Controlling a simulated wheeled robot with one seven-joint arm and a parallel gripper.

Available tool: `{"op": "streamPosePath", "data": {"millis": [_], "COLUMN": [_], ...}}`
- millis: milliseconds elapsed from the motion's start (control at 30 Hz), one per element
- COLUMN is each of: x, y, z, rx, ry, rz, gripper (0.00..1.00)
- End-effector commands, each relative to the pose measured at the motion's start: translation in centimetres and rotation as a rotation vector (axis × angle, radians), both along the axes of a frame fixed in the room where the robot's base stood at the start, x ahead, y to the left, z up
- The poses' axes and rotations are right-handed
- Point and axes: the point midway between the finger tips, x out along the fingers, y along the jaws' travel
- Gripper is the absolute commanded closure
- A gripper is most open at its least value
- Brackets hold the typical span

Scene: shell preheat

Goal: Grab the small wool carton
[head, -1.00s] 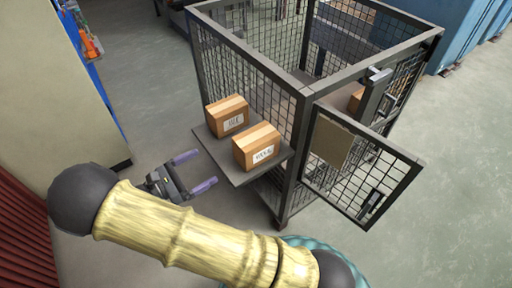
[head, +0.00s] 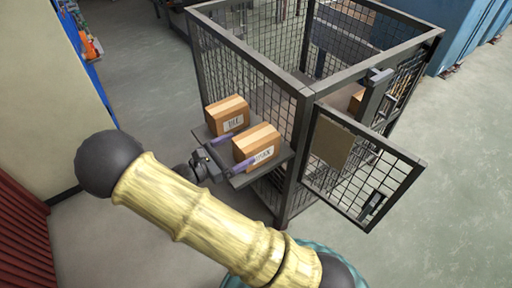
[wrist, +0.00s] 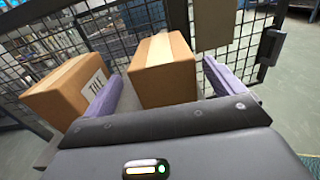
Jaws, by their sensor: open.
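Two brown cartons with pale tape and white labels sit on a grey shelf (head: 245,180) outside a mesh cage. The near right carton (head: 257,146) is beyond my gripper (head: 238,151) in the head view. In the wrist view this carton (wrist: 162,72) stands ahead, between the two purple fingers, with visible gaps on both sides. The far left carton (head: 227,115) shows in the wrist view (wrist: 66,90) outside the left finger. My gripper is open and empty, at the shelf's left edge.
The dark mesh cage (head: 304,92) stands behind and right of the shelf. Its door (head: 360,170) hangs open toward the front right. Another carton (head: 356,101) is inside the cage. A beige wall (head: 50,90) is at left. Grey floor is clear at right.

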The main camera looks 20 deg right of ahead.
Motion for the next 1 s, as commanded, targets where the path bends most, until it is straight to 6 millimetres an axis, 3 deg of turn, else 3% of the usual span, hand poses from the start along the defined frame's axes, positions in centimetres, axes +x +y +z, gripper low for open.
{"op": "streamPosePath", "data": {"millis": [267, 600, 1000], "x": [0.1, 1.1, 1.2], "y": [-0.4, -4.7, -5.0], "z": [0.0, 0.0, 0.0], "rx": [-0.001, 0.000, 0.000], "ry": [0.000, 0.000, 0.000], "rz": [-0.001, -0.002, 0.000], "gripper": [0.06, 0.06, 0.06]}}
